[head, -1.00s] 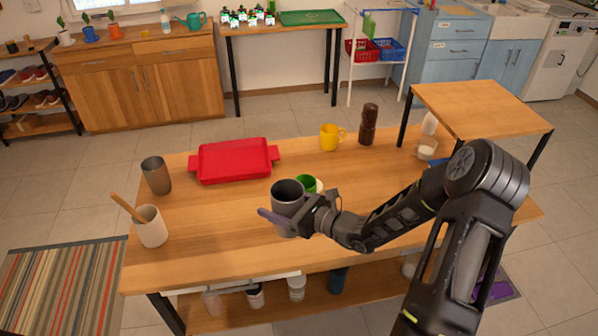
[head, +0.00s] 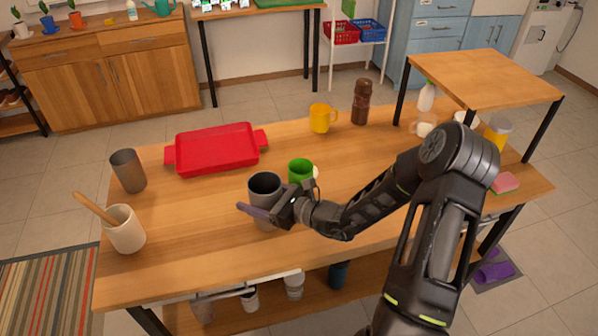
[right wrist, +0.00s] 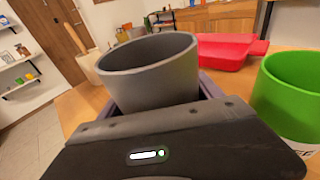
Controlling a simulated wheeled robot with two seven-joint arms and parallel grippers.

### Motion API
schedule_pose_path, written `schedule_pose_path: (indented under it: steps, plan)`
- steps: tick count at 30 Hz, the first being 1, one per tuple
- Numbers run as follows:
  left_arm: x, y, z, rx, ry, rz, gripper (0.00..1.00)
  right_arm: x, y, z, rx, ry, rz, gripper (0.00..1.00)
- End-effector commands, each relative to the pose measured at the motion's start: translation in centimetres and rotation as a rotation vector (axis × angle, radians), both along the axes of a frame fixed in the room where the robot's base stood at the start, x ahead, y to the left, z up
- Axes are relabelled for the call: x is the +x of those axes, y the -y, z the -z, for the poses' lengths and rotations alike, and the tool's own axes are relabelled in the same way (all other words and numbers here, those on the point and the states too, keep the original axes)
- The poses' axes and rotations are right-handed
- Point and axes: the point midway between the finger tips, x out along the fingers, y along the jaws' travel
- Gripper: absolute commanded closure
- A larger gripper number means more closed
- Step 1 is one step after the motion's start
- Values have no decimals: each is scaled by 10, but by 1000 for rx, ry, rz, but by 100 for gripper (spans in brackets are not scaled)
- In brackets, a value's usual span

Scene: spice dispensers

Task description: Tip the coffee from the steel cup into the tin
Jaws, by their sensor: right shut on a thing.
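My right gripper (head: 262,212) is shut around a dark grey metal cup (head: 264,190), which is upright near the middle of the table. The cup also shows in the right wrist view (right wrist: 150,75); its open mouth faces up and its contents cannot be made out. A green tin (head: 300,170) with a pale label stands just behind and to the right of the cup, close to it. In the right wrist view the tin (right wrist: 290,90) is at the right, open on top, with part of a lettered label. My left gripper is not in view.
A red tray (head: 218,168) lies behind the cup. A brownish metal tumbler (head: 128,171) and a white crock (head: 124,230) with a wooden utensil stand at the left. A yellow mug (head: 321,119) and brown bottle (head: 361,102) stand at the back. The table's front centre is clear.

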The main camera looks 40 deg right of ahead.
Motion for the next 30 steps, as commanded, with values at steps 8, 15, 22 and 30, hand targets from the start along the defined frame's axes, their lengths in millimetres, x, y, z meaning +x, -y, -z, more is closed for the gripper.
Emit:
schedule_pose_path:
  steps: [8, 15, 22, 30]
  plan:
    - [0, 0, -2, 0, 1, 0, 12, 0, 0, -2, 3, 1, 0, 74]
    - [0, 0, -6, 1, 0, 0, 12, 1, 2, -5, 58, -10, 1, 74]
    - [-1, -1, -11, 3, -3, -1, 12, 2, 7, -8, 164, -35, 2, 74]
    - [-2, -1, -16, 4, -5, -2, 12, 3, 14, -15, 297, -62, 1, 74]
